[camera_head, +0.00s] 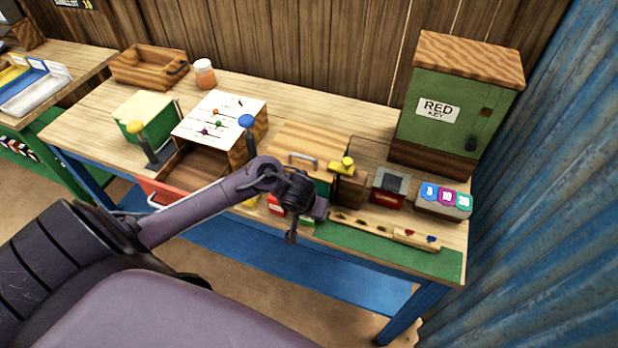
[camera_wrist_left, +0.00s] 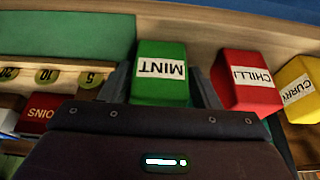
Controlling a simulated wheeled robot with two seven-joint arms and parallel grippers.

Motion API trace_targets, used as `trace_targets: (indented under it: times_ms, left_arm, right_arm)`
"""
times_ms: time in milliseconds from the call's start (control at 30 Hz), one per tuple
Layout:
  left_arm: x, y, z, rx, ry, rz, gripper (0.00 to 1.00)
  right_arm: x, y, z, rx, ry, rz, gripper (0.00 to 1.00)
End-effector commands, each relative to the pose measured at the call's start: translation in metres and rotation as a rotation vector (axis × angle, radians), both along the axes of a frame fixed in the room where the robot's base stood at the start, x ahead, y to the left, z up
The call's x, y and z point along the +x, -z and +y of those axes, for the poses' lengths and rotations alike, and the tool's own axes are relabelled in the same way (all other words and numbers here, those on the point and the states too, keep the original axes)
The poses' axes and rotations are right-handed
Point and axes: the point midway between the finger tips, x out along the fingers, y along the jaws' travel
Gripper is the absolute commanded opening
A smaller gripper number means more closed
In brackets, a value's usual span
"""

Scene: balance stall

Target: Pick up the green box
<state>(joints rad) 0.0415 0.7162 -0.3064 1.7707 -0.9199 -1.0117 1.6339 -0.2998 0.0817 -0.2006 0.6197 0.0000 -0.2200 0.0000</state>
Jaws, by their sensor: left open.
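The green box (camera_wrist_left: 160,70), labelled MINT, lies between the two fingers of my left gripper (camera_wrist_left: 158,82) in the left wrist view. The fingers are open, one on each side of it; I cannot tell if either touches. In the head view my left gripper (camera_head: 301,220) is at the table's front edge, and a small part of the green box (camera_head: 309,222) shows beside it. My right gripper is not in view.
A red CHILLI box (camera_wrist_left: 246,82) and a yellow CURRY box (camera_wrist_left: 297,85) stand beside the green box. A green RED KEY cabinet (camera_head: 445,110) stands at the back right.

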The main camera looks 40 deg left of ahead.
Motion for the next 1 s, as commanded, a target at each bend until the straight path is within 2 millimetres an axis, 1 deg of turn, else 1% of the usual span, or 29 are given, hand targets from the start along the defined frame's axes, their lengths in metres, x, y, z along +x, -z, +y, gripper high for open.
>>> trace_targets:
  times_ms: [167,267,433,467,767,933,1000]
  left_arm:
    - [0.000,0.000,0.000,0.000,0.000,0.000,0.56]
    - [0.000,0.000,0.000,0.000,0.000,0.000,0.46]
    - [0.000,0.000,0.000,-0.001,0.000,0.000,0.24]
    - [0.000,-0.001,0.000,-0.001,0.000,0.000,0.21]
    - [0.000,-0.004,-0.001,-0.002,0.001,0.000,0.21]
    - [0.001,-0.019,-0.001,-0.002,0.001,-0.002,0.21]
    - [0.001,-0.032,-0.001,-0.002,-0.001,-0.003,0.21]
  right_arm:
    - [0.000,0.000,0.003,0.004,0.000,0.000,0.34]
    - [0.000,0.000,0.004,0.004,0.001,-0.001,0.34]
    - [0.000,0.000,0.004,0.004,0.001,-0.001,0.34]
    - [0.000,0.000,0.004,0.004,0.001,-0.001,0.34]
    - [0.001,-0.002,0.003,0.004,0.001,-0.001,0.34]
    - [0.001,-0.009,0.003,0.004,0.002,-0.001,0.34]
    - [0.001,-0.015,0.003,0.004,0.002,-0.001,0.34]
